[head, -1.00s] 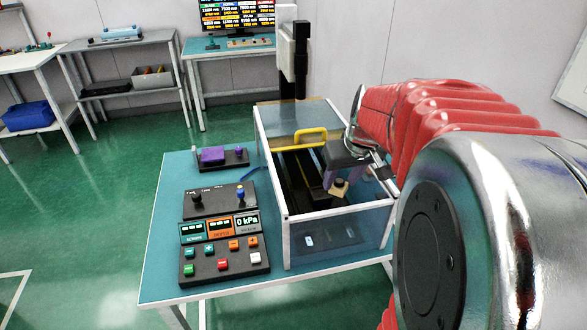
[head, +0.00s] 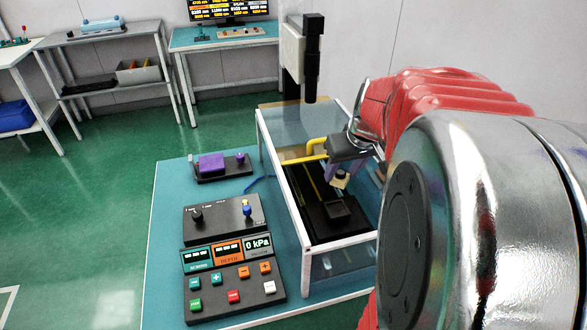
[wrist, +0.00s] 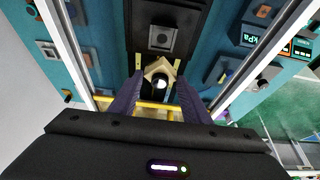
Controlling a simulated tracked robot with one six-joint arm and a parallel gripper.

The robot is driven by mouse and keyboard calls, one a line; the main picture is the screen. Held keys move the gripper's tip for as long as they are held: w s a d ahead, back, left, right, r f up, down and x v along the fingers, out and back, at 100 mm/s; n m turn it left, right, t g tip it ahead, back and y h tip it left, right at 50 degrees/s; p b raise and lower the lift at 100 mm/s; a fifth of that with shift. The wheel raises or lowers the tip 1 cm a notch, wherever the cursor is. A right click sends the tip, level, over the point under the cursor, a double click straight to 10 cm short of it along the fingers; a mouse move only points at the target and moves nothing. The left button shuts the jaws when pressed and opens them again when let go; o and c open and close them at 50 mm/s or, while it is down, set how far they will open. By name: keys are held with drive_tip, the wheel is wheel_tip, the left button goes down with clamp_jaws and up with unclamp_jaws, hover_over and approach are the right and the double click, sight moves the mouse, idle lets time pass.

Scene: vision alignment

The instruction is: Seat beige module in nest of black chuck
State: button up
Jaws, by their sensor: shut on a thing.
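The beige module (head: 341,181) is a small block held between the purple fingers of my gripper (head: 340,175). The wrist view shows the module (wrist: 160,70) between both fingertips (wrist: 158,84), with a dark part and a bright round spot on it. The black chuck (head: 340,228) lies inside the open-topped enclosure, with a raised square nest (head: 336,210) on it. The nest (wrist: 163,37) also shows beyond the module in the wrist view. The module is apart from the nest, behind it in the head view. The module's underside is hidden.
The white-framed clear enclosure (head: 302,240) surrounds the chuck, and a yellow handle (head: 318,146) is close to my gripper. A black camera column (head: 312,60) stands at the back. A control panel (head: 232,290) and a purple block on a base (head: 211,163) are to the left.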

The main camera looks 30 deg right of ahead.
sight(343, 187)
drive_tip(key=shift+s+d, duration=0.1)
drive_tip(key=shift+f, duration=0.3)
wheel_tip(343, 187, down, 6)
drive_tip(key=shift+r, duration=0.15)
wheel_tip(343, 187, down, 3)
drive_tip(key=shift+f, duration=0.2)
drive_tip(key=shift+s+f, duration=0.15)
drive_tip(key=shift+f, duration=0.1)
drive_tip(key=shift+c, duration=0.5)
drive_tip(key=o, duration=0.8)
drive_tip(key=shift+c, duration=0.2)
drive_tip(key=o, duration=0.4)
drive_tip(key=shift+r, duration=0.15)
